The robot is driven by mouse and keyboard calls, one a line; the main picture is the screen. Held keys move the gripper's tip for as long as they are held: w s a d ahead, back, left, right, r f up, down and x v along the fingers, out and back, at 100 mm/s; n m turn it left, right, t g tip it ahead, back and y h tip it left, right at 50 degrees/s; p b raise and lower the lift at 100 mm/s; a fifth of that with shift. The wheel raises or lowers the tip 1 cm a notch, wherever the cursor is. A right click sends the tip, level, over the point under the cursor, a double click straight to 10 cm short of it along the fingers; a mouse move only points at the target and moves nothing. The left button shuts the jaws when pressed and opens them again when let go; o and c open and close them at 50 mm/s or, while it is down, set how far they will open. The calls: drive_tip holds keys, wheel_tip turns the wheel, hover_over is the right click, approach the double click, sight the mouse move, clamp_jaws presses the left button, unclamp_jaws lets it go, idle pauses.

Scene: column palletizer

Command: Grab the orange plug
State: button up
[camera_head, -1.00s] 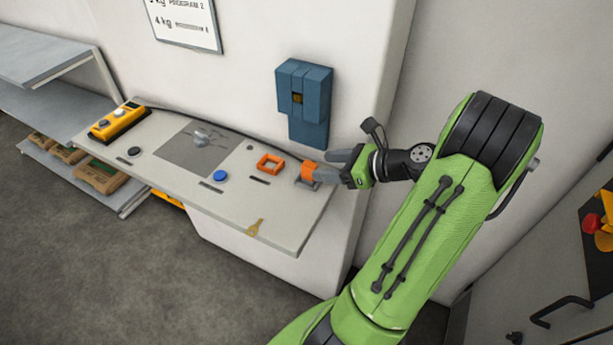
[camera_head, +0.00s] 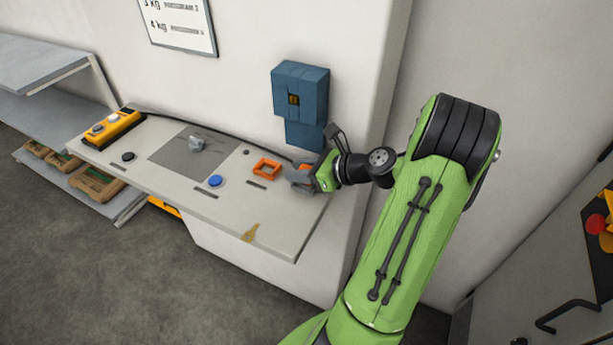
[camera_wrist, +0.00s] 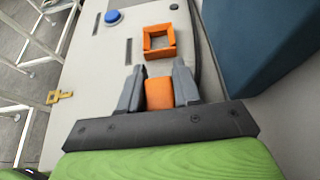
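The orange plug (camera_wrist: 159,93) stands near the right end of the grey console and shows between my fingers in the wrist view. My gripper (camera_wrist: 158,80) has one grey finger on each side of it, with hardly any gap visible. I cannot tell whether the fingers press on it. In the head view my gripper (camera_head: 302,176) is at the console's right end, and its fingers hide most of the plug (camera_head: 305,168).
An orange square frame (camera_head: 266,168) is just left of my gripper, with a blue button (camera_head: 215,181) beyond it. A blue wall box (camera_head: 301,95) is close behind. A brass key-like piece (camera_head: 250,233) lies at the front edge. A dark cable runs along the back.

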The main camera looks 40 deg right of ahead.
clamp_jaws()
